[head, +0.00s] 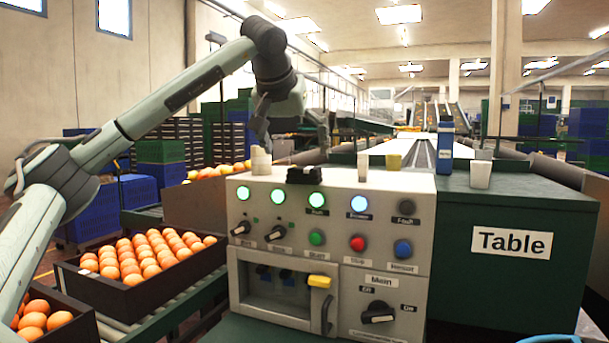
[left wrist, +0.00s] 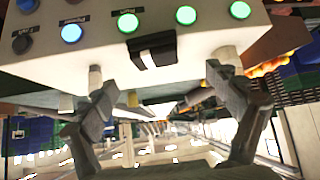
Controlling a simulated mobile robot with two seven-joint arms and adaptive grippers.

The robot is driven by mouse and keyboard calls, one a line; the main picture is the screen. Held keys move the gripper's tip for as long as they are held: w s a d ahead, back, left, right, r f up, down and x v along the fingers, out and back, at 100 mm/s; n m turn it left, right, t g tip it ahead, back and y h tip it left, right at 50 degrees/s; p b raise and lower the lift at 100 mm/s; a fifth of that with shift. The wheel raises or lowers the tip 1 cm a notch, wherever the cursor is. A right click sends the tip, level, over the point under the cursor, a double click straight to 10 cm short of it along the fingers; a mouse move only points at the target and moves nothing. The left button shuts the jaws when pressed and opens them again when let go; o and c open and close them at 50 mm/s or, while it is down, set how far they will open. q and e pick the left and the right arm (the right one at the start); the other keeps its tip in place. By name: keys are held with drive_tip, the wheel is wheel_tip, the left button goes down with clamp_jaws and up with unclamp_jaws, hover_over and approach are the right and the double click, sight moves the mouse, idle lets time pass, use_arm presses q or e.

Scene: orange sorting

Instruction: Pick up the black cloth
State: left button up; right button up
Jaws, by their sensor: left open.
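A small black item (head: 304,174), which looks like the folded black cloth, lies on the top edge of the grey control box (head: 400,200). In the left wrist view the black item (left wrist: 152,50) shows upside down, with a white patch on it. My left gripper (head: 290,133) is above and behind the box top, a short way above the black item. Its two fingers (left wrist: 162,88) are spread apart and empty in the wrist view, with the black item between and beyond them, not touching. My right gripper is not in view.
A blue carton (head: 446,148) and another cup (head: 480,174) are on the green table (head: 540,195). Orange crates (head: 185,277) lie at lower left.

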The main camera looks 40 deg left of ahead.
sight(304, 167)
use_arm(q)
drive_tip(key=x, duration=0.7)
drive_tip(key=shift+w+d+f, duration=0.2)
drive_tip(key=shift+w, duration=0.15)
drive_tip(key=c, duration=1.2)
drive_tip(key=shift+c, duration=0.2)
drive_tip(key=shift+r, duration=0.15)
